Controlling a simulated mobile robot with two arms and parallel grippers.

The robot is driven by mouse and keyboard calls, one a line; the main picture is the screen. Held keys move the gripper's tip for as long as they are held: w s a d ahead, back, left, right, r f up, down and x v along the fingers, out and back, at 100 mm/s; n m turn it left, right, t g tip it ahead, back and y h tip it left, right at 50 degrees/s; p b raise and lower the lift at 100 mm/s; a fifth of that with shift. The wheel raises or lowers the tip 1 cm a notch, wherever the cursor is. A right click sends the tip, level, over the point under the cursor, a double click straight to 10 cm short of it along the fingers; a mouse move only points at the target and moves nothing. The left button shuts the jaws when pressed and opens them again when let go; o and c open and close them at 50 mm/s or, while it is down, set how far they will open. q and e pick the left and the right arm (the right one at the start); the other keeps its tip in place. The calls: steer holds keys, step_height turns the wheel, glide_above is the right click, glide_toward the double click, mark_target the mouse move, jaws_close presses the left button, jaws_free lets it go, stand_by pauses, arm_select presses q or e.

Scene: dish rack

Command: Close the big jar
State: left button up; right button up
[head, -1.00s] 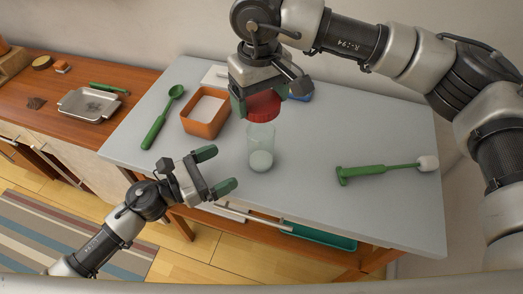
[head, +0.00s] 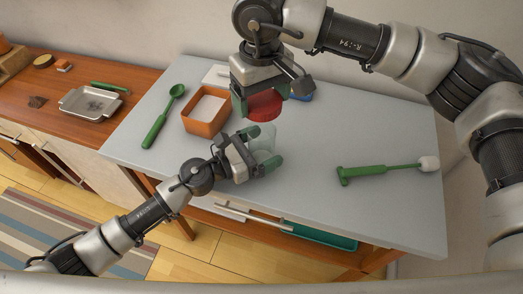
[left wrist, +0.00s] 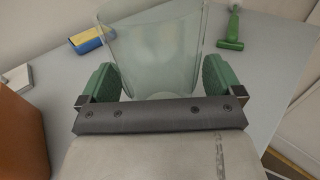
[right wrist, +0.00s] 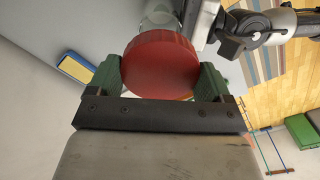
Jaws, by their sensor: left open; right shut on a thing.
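The clear glass jar (head: 264,138) stands upright on the grey table. In the left wrist view the jar (left wrist: 153,50) is between the fingers of my left gripper (left wrist: 155,84), which is open around it; I cannot tell if either finger touches the glass. My left gripper also shows in the head view (head: 264,147), where it hides much of the jar. My right gripper (head: 262,104) is shut on the red lid (head: 265,107) and holds it above the jar. The lid (right wrist: 160,66) fills the space between its fingers in the right wrist view.
An orange box (head: 205,114) with white contents stands left of the jar. A green spoon (head: 162,117) lies farther left. A green-handled tool (head: 385,171) with a white head lies at right. A blue and yellow sponge (left wrist: 91,39) is behind. The table's right part is mostly clear.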

arm_select(q)
steer(key=shift+c, duration=0.3)
steer(key=c, duration=1.3)
arm_select(e)
glide_above(262, 125)
steer(key=s, duration=0.3)
steer(key=shift+w+f, duration=0.1)
steer(key=shift+f, duration=2.4)
steer(key=shift+f, duration=0.9)
steer(key=shift+f, duration=0.55)
